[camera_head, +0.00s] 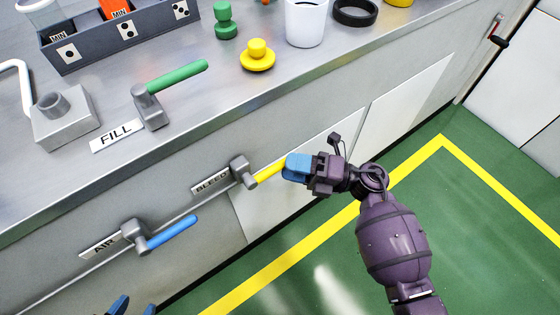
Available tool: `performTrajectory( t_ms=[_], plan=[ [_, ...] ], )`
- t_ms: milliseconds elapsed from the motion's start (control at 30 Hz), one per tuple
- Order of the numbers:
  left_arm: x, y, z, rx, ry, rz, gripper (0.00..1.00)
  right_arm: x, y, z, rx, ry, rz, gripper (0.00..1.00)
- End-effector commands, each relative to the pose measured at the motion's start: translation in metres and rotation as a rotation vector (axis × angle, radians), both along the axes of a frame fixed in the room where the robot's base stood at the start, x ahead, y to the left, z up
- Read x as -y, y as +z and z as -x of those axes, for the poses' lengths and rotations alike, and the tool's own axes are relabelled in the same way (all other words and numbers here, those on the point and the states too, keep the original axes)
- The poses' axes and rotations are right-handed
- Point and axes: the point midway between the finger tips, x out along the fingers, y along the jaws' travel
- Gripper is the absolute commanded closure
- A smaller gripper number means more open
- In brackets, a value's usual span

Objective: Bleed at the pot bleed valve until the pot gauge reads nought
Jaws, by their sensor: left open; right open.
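The bleed valve (242,170) is a grey body on the cabinet front beside a "BLEED" label (210,182). Its yellow lever (268,173) points right and slightly up, roughly in line with the pipe. My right gripper (297,167) is open, its blue fingers at the lever's far end, covering the tip. I cannot tell whether they touch it. My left gripper (134,307) is open at the bottom edge, below the air valve; only its blue fingertips show. The pot gauge is not seen in this view.
The air valve's blue lever (172,233) is lower left, and the fill valve's green lever (177,78) is on the bench top. A yellow knobbed part (257,56), green part (224,20), white cup (306,22) and black ring (355,11) stand behind. Green floor (480,215) is clear.

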Motion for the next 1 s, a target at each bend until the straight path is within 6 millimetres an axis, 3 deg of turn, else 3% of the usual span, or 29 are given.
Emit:
performTrajectory(
  t_ms=[233,600,667,900,1000],
  plan=[
    [0.0,-0.001,-0.001,0.012,0.001,0.007,0.57,-0.026,0.003,-0.004,-0.001,-0.001,-0.001,0.55],
    [0.0,-0.002,0.0,0.014,0.002,0.007,0.57,-0.031,0.005,-0.004,0.0,-0.001,-0.001,0.55],
    [-0.001,-0.002,0.0,0.014,0.002,0.007,0.57,-0.031,0.005,-0.004,0.0,-0.001,-0.001,0.61],
    [-0.001,-0.002,0.0,0.013,0.002,0.008,0.57,-0.03,0.005,-0.004,0.0,0.0,-0.001,0.97],
    [-0.001,-0.002,0.0,0.013,0.002,0.008,0.57,-0.03,0.005,-0.004,0.0,0.0,-0.001,1.0]
  ],
)
